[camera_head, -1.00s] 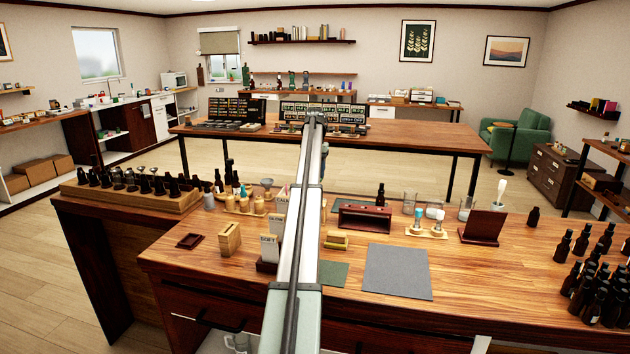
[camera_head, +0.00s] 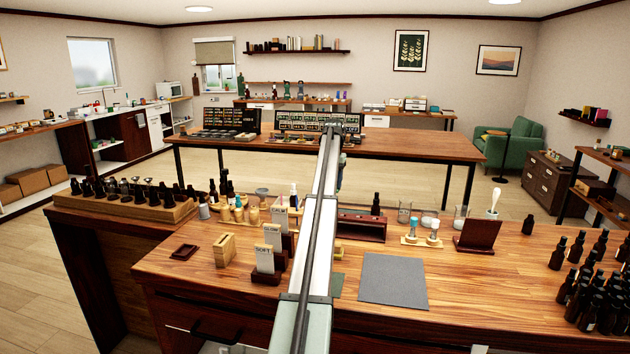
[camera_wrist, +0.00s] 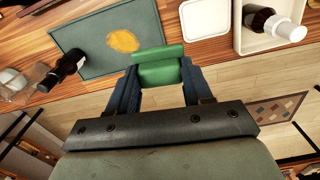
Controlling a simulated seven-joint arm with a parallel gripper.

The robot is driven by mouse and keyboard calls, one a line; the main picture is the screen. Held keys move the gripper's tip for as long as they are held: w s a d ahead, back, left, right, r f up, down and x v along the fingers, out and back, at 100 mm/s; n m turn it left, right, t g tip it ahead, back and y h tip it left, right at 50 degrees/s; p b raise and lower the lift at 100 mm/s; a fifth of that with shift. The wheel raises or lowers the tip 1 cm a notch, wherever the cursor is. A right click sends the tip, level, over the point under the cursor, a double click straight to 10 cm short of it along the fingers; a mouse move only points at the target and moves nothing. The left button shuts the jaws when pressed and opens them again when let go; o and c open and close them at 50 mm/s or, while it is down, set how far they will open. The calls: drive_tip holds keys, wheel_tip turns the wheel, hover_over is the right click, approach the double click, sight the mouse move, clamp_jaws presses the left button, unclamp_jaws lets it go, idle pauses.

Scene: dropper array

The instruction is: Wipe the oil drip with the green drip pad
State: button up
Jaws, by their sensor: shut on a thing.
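The green drip pad (camera_wrist: 160,66) is gripped between the two dark fingers of my gripper (camera_wrist: 161,76) in the wrist view. The oil drip is a yellow-orange blotch (camera_wrist: 123,41) on a dark grey-green mat (camera_wrist: 97,60). In that view the pad overlaps the mat's edge, a little below and right of the drip. I cannot tell whether the pad touches the mat. In the head view my arm reaches out over the near bench towards the far table, and the pad and drip cannot be made out.
In the wrist view a dark bottle (camera_wrist: 65,67) is at the mat's left edge, with clear glassware beyond. A white tray (camera_wrist: 243,40) holding a white-capped bottle (camera_wrist: 262,20) is to the right. In the head view, the far table (camera_head: 420,146) is clear on its right.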

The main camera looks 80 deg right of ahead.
drive_tip(key=s+f+n, duration=0.2)
drive_tip(key=s+n, duration=0.8)
drive_tip(key=s, duration=0.1)
drive_tip(key=shift+s+a+f+n, duration=0.1)
drive_tip(key=shift+a+f+n, duration=0.05)
drive_tip(key=shift+f+n, duration=1.25)
drive_tip(key=shift+w+a+f+n, duration=0.1)
drive_tip(key=shift+a+f+n, duration=0.1)
drive_tip(key=shift+f+n, duration=1.15)
drive_tip(key=shift+s+a+f+n, duration=0.15)
drive_tip(key=shift+f+n, duration=0.85)
drive_tip(key=shift+n, duration=0.75)
drive_tip(key=shift+w+f, duration=0.2)
drive_tip(key=shift+w, duration=0.6)
drive_tip(key=shift+c, duration=0.3)
drive_tip(key=shift+w, duration=3.4)
drive_tip(key=shift+s, duration=4.2)
drive_tip(key=shift+a, duration=0.4)
drive_tip(key=shift+w, duration=4.2)
drive_tip(key=shift+s, duration=4.25)
wheel_tip(320, 180, up, 8)
